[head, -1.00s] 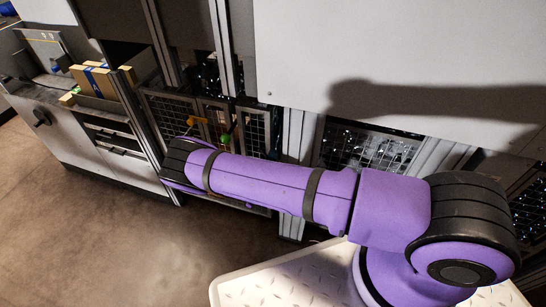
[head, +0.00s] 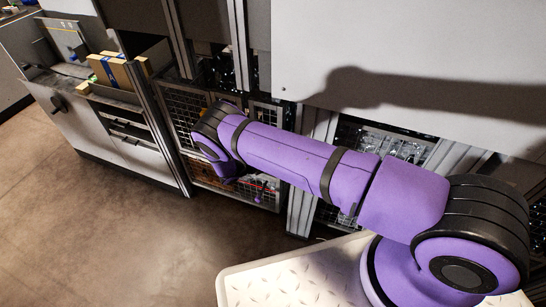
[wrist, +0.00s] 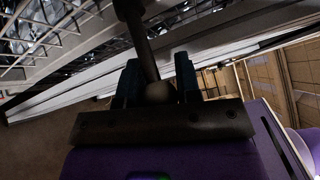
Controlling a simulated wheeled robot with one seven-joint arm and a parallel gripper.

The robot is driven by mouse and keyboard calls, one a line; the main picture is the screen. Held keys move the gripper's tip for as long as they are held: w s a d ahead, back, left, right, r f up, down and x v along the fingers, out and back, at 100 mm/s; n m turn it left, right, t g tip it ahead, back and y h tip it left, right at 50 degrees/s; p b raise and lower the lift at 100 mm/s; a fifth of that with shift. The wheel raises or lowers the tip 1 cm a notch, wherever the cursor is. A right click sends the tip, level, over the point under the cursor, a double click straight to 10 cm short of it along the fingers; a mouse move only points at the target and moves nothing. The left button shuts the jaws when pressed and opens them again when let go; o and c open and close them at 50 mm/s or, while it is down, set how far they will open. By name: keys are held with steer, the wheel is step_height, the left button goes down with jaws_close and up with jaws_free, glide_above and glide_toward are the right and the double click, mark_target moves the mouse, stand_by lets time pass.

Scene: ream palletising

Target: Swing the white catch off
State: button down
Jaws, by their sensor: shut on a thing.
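In the wrist view my gripper (wrist: 157,72) has its two dark blue fingers on either side of a bar with a rounded end, which I take to be the white catch (wrist: 159,92). The bar looks grey in the shade and runs up and away between the fingers. The gripper is shut on it near the rounded end. In the head view my purple arm reaches down to the mesh-fronted cabinet doors, and the arm hides most of the catch area.
Mesh doors (head: 184,105) stand behind the arm, between grey frame posts. An open drawer with brown boxes (head: 108,70) is at the left. A large pale panel (head: 400,60) fills the upper right. The brown floor (head: 90,220) at lower left is clear.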

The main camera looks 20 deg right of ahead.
steer(key=shift+w+a+m+g, duration=0.1)
steer(key=shift+a+m+g, duration=0.15)
steer(key=shift+m+g, duration=0.35)
steer(key=shift+a+g, duration=0.1)
steer(key=shift+g, duration=0.2)
steer(key=c, duration=0.8)
jaws_free()
steer(key=a, duration=0.3)
steer(key=s+a, duration=0.1)
steer(key=a, duration=0.6)
steer(key=shift+s+a, duration=0.15)
steer(key=shift+a, duration=0.2)
